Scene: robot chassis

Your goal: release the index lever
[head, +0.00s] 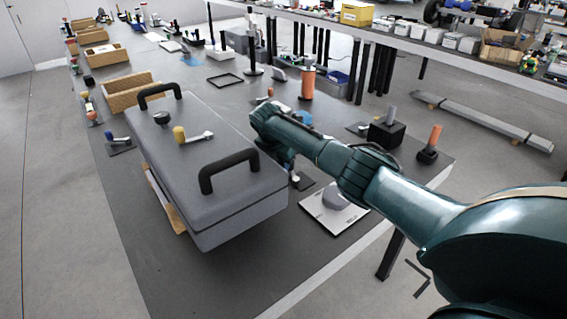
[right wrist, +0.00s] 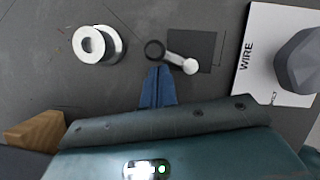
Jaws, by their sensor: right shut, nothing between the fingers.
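A small lever (right wrist: 174,58) with a dark round end, a pale arm and a white ball end lies over a dark square plate (right wrist: 205,48) in the right wrist view. My right gripper (right wrist: 159,70) is shut and empty, its blue fingertips just beside the lever's dark end. I cannot tell whether they touch it. In the head view, my right gripper (head: 288,160) is beside the grey case, mostly hidden by my arm. My left gripper is not in view.
The grey case (head: 215,185) with two black handles stands on the dark table. A white card (right wrist: 258,58) bears a grey knob-like block (right wrist: 300,62). A white ring-shaped part (right wrist: 95,44) lies near the lever. An orange cylinder (head: 307,84) stands behind my arm.

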